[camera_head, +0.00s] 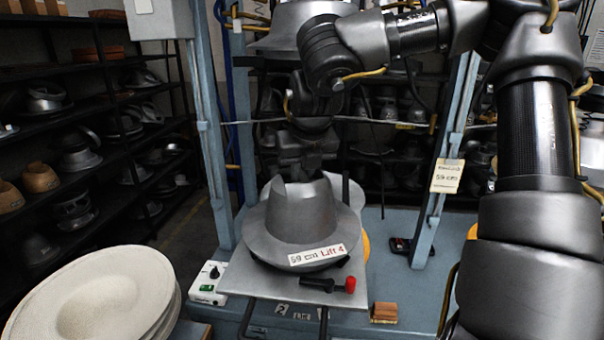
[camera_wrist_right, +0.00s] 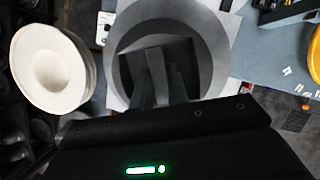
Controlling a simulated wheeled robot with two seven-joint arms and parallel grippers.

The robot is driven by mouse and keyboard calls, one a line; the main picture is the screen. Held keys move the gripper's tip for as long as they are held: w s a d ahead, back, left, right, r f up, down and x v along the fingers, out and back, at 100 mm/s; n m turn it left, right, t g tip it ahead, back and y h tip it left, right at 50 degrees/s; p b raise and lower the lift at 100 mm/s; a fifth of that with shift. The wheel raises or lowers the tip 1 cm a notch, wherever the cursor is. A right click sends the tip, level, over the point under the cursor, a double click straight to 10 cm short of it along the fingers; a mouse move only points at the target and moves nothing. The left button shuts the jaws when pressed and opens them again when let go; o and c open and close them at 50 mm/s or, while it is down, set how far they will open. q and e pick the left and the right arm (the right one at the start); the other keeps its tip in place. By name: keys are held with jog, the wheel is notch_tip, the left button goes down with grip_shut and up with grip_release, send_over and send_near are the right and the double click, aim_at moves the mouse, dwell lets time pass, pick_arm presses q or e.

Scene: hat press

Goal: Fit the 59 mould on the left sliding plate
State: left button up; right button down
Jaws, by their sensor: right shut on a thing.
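The 59 mould (camera_head: 301,222) is a grey metal hat shape with a tag reading "59 cm Lift 4" on its front brim. It is upright over the left sliding plate (camera_head: 238,285), and a dark gap shows under its front brim. I cannot tell whether it rests fully on the plate. In the right wrist view the round mould (camera_wrist_right: 119,60) overlaps the plate (camera_wrist_right: 229,27). My right gripper (camera_head: 305,170) comes down from above and is shut on the mould at its crown; its fingers (camera_wrist_right: 168,75) partly hide the crown. My left gripper is out of view.
A lever with a red knob (camera_head: 350,284) is at the plate's front. A wooden block (camera_head: 384,312) lies on the blue bench (camera_head: 400,270). A control box (camera_head: 208,283) is left of the plate. Pale hats (camera_head: 95,295) are stacked front left. Blue press posts (camera_head: 434,200) flank the mould.

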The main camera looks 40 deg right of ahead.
jog(key=c, duration=1.3)
grip_release()
jog(key=shift+a, duration=0.1)
jog(key=shift+s+f, duration=0.1)
jog(key=shift+r, duration=0.4)
jog(key=b+v, duration=0.1)
jog(key=v, duration=0.8)
jog(key=shift+s+a+r+b, duration=0.1)
jog(key=shift+a+b, duration=0.05)
jog(key=shift+b, duration=0.15)
jog(key=shift+s+r, duration=0.15)
jog(key=shift+r, duration=0.35)
